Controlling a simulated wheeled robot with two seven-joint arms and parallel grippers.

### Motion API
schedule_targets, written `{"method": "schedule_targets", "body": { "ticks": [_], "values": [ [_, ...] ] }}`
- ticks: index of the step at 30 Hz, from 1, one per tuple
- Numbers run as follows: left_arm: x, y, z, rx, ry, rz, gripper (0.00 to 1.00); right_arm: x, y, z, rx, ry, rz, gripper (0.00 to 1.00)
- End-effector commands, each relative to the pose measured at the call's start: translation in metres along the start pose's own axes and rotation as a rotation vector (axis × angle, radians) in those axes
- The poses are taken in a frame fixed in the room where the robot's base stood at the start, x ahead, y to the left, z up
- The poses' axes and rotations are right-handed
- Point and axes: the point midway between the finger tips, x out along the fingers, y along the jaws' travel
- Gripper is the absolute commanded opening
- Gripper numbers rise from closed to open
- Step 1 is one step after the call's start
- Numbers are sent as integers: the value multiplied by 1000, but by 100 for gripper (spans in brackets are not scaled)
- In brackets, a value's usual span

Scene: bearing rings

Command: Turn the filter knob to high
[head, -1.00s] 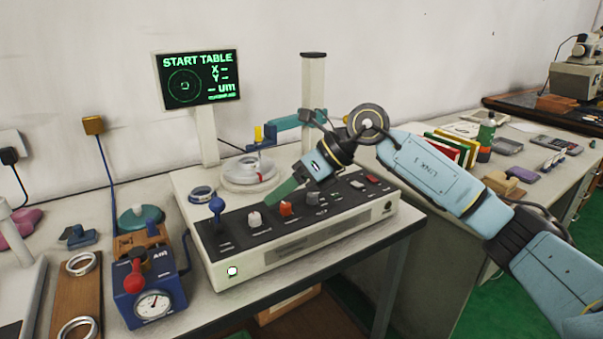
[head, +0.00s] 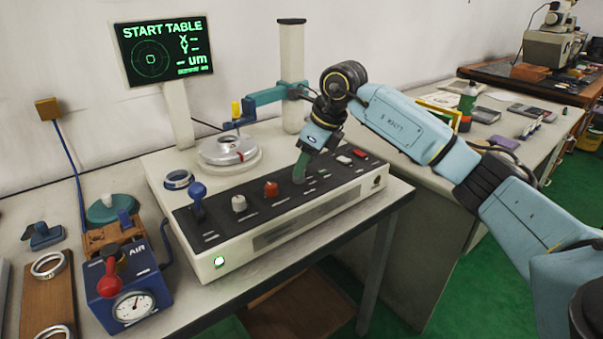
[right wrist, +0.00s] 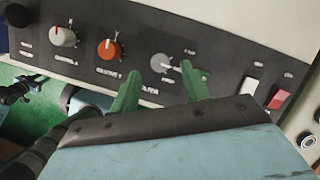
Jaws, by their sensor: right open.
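The filter knob (right wrist: 162,62) is a grey round knob on the dark control panel (right wrist: 225,50), with the filter label by it in the right wrist view. In the head view it is hidden by my right gripper (head: 300,168). In the right wrist view the two green fingers of my right gripper (right wrist: 160,72) are apart, one on each side of the grey knob. I cannot tell whether they touch it. The setting that the knob points to is too small to read. My left gripper is not in view.
On the same panel are a blue lever (head: 197,199), a white knob (head: 238,203), a red knob (head: 271,189) and a red switch (head: 359,153). Behind it stand a metal ring on the round table (head: 228,150) and a column (head: 291,75). A blue air gauge unit (head: 128,290) is at left.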

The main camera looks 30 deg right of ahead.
Motion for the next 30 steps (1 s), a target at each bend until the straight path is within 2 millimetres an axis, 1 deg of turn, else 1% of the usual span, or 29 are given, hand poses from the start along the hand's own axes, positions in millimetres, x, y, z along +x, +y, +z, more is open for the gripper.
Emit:
{"method": "schedule_targets", "body": {
  "ticks": [1, 6, 10, 17, 20, 27, 30],
  "values": [
    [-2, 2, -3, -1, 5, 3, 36, 10, 1, 0, 0, 0, 2, 46],
    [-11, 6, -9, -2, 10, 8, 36, 26, 0, 0, 1, 0, 1, 46],
    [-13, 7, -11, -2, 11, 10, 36, 30, 0, 0, 0, -2, 0, 46],
    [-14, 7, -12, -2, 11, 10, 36, 30, 0, 0, 0, -2, 0, 46],
    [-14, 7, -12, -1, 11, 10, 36, 30, 0, 0, 0, -1, 0, 34],
    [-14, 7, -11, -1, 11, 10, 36, 30, 0, 0, 0, -1, 0, 3],
    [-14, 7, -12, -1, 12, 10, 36, 30, 0, 0, 1, -1, -1, 2]
  ]
}}
